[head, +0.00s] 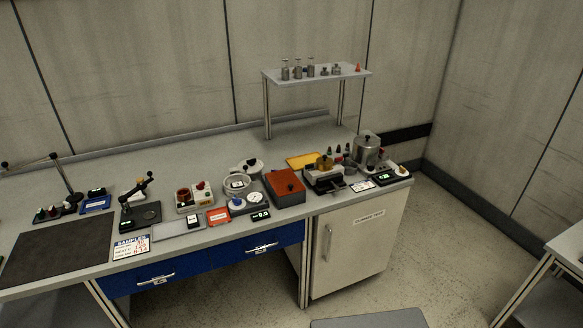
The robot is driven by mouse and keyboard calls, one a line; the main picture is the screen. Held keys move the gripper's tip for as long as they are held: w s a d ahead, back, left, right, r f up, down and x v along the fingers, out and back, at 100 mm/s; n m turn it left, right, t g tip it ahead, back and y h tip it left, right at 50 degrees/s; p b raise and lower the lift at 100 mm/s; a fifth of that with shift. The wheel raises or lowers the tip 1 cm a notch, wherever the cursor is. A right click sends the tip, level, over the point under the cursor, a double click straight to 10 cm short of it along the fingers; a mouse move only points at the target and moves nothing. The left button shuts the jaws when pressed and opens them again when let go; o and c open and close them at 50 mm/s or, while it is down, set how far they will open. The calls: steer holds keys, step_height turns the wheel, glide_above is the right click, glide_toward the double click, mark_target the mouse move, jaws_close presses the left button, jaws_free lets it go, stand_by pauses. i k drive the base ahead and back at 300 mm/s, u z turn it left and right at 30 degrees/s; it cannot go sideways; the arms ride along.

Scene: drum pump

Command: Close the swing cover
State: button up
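No part is clearly marked as the swing cover, and I cannot tell for sure which one it is. A round pale pot (237,184) stands mid-bench, and a pale round lid-like part (251,167) sits beside and behind it, apart from its top. A red-topped box (285,186) to its right looks covered. A metal pot (368,149) with a black knob stands at the right end. My gripper is not in view.
The grey workbench (204,243) is crowded along its front with small devices. A raised shelf (346,76) holds small metal containers. A dark mat (57,250) lies at left. Blue drawers (210,258) and a white cabinet (357,250) are below.

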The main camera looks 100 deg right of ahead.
mark_target(242, 166)
steer(key=z, duration=2.85)
steer(key=i, duration=1.05)
steer(key=u, duration=0.8)
steer(key=i, duration=0.55)
steer(key=z, duration=0.25)
